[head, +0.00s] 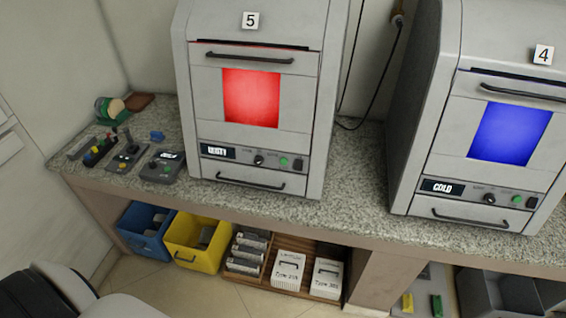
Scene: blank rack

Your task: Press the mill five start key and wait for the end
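Mill five (306,60) is a grey cabinet on the speckled counter, marked with a white "5" label (251,20). Its front window (251,97) glows red, and its door looks shut. The control strip below has a small lit display (217,152) whose word looks like "DUSTY", a black knob (258,159), a green key (283,161) and a dark switch (298,163) at the right end. Nothing touches the keys. Neither of my grippers is in the head view.
Mill four (450,120) stands at the right with a blue window (509,134) and a display reading "COLD". Small control boxes (162,166) lie on the counter left of mill five. Below stand a blue bin (137,243), a yellow bin (190,260) and white boxes (288,271).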

